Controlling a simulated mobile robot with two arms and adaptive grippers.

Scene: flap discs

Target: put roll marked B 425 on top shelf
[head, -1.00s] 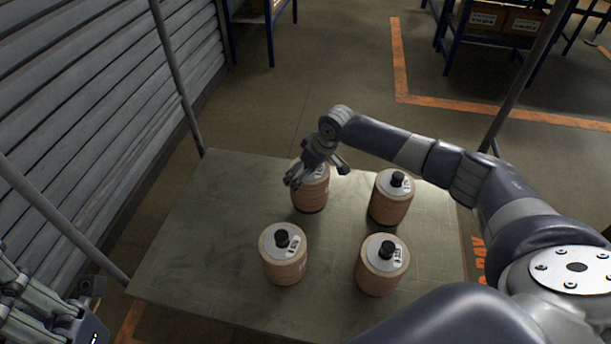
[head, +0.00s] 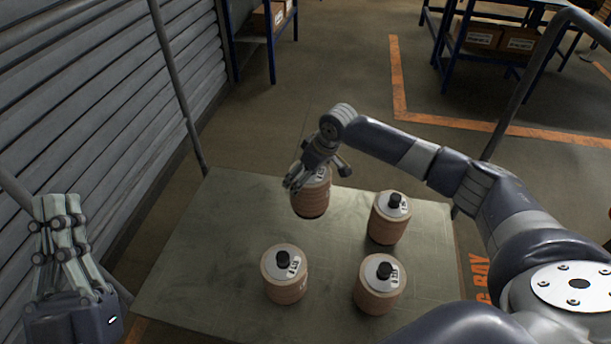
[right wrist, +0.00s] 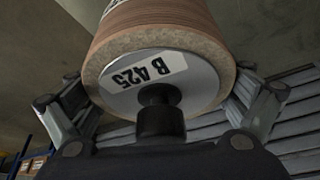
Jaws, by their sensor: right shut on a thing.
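The roll marked B 425 (right wrist: 160,60) is brown with a pale top disc and a black knob. Its label shows upside down in the right wrist view. In the head view the roll (head: 313,196) is at the back of the shelf board, partly covered by my right gripper (head: 296,184). My right gripper (right wrist: 160,105) is shut on the roll from above, with a finger on each side of it. The roll seems lifted a little off the board. My left gripper (head: 62,225) is at the far left, away from the rolls; its fingers point up and look close together.
Three similar rolls stand upright on the greenish board (head: 190,250): one at back right (head: 390,217), one at front left (head: 284,274), one at front right (head: 379,284). Grey posts (head: 178,85) rise at its corners. The board's left part is clear. A ribbed wall is at left.

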